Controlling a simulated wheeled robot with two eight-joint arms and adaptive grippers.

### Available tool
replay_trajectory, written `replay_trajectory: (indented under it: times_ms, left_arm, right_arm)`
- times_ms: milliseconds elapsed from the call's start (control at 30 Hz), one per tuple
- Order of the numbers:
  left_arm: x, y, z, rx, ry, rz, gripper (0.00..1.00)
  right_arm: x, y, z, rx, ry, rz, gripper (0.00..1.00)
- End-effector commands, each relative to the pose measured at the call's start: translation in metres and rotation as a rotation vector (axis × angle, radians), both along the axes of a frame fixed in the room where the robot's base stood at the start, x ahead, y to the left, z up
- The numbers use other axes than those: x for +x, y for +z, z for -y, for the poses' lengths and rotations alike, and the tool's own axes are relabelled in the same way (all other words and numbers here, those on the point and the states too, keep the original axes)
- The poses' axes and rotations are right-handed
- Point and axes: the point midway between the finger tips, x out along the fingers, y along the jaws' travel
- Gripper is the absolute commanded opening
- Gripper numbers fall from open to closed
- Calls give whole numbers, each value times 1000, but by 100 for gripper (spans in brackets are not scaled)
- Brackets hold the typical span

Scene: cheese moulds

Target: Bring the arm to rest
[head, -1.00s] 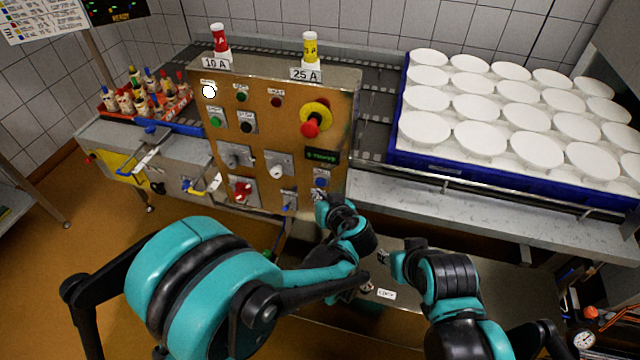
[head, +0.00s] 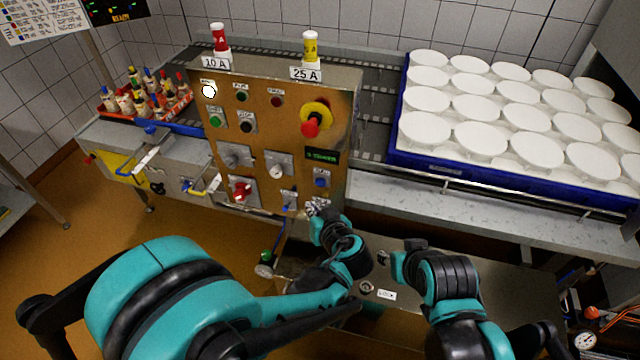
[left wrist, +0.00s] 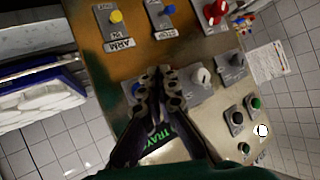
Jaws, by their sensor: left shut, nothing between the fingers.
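My left gripper (head: 314,208) is in front of the lower right corner of the brown control panel (head: 264,110). In the left wrist view its fingers (left wrist: 168,78) are together, with nothing held, and overlap part of a blue button (left wrist: 134,88). I cannot tell whether they touch the panel. My right gripper (head: 384,258) is low at the right, over the grey surface below the conveyor. Its fingers are too small to read.
A blue tray (head: 480,176) of white moulds stands on the conveyor at the right. A red crate (head: 172,116) of bottles is at the left. A red emergency knob (head: 311,124) juts from the panel. Open floor (head: 90,215) lies at the lower left.

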Motion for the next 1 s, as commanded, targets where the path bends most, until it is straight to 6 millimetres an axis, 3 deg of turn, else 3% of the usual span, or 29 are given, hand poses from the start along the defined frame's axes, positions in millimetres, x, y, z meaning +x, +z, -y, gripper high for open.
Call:
replay_trajectory:
  times_ms: [333,467,533,800,1000]
  left_arm:
    - [0,1,-4,2,2,-9,0]
    - [-5,4,-31,2,9,-76,0]
    - [-13,6,-55,-4,10,-139,0]
    - [-77,12,-141,-90,-44,-365,0]
    - [-132,13,-172,-183,-114,-426,0]
  right_arm:
    - [0,0,0,0,0,0,40]
    - [0,-4,0,0,0,0,40]
    - [0,-7,0,0,0,0,40]
    - [0,-19,0,0,0,0,40]
    - [0,-26,0,0,0,0,40]
